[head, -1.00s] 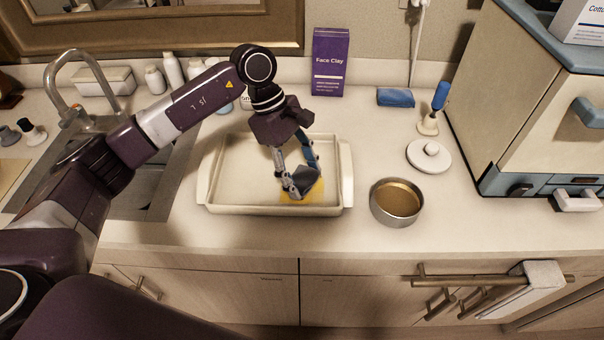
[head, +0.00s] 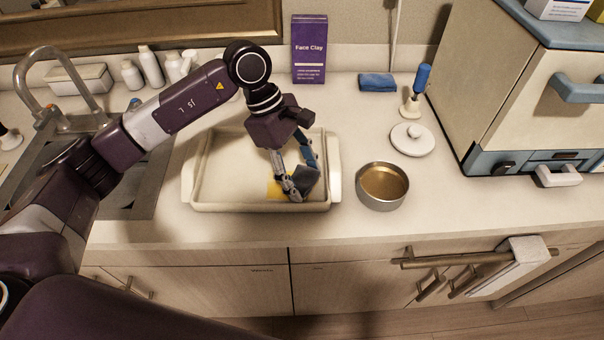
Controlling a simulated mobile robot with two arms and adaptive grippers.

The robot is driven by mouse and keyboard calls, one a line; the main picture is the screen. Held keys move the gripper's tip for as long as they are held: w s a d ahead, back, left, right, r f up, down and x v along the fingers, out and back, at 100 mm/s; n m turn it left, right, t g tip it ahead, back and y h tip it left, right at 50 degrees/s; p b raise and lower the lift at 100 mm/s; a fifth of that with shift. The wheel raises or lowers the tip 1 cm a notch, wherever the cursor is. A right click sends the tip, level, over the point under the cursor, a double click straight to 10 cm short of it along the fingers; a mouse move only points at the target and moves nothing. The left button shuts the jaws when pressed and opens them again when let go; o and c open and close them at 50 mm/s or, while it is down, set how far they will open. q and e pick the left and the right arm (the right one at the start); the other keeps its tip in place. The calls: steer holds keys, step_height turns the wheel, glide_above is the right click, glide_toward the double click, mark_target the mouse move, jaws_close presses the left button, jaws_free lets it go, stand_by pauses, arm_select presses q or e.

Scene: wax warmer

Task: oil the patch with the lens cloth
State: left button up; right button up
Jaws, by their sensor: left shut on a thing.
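The dark grey-blue lens cloth (head: 305,179) is bunched in my left gripper (head: 297,181), low inside the cream tray (head: 250,207). The gripper is shut on the cloth. The cloth appears to rest on or just above the tray floor; exact contact cannot be told. The yellow patch (head: 273,188) lies on the tray floor, showing at the left of the fingers. The rest of it is hidden behind the gripper and cloth. A round metal pot (head: 381,200) with amber contents stands to the right of the tray. My right gripper is not in view.
A purple Face Clay box (head: 309,50) stands behind the tray. A sink (head: 130,200) is at the left, a large cabinet-like unit (head: 520,90) at the right.

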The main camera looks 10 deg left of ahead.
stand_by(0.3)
arm_select(q)
steer(key=shift+w+a+f+b, duration=0.1)
steer(key=shift+w+a+b, duration=0.05)
steer(key=shift+w+b, duration=0.5)
steer(key=shift+w+a+b, duration=0.25)
steer(key=shift+w+b, duration=0.05)
steer(key=shift+w, duration=0.5)
steer(key=shift+w+a+b, duration=0.2)
steer(key=shift+w+b, duration=0.05)
steer(key=shift+w, duration=0.5)
steer(key=shift+w+a, duration=0.15)
steer(key=shift+w, duration=0.3)
steer(key=shift+f+b, duration=0.5)
steer(key=shift+b, duration=0.35)
steer(key=shift+s+d, duration=0.25)
steer(key=shift+s, duration=0.65)
steer(key=shift+s+d, duration=0.25)
steer(key=shift+s, duration=0.65)
steer(key=shift+s+d, duration=0.25)
steer(key=shift+s, duration=0.65)
steer(key=shift+f+b, duration=0.3)
steer(key=shift+b, duration=0.25)
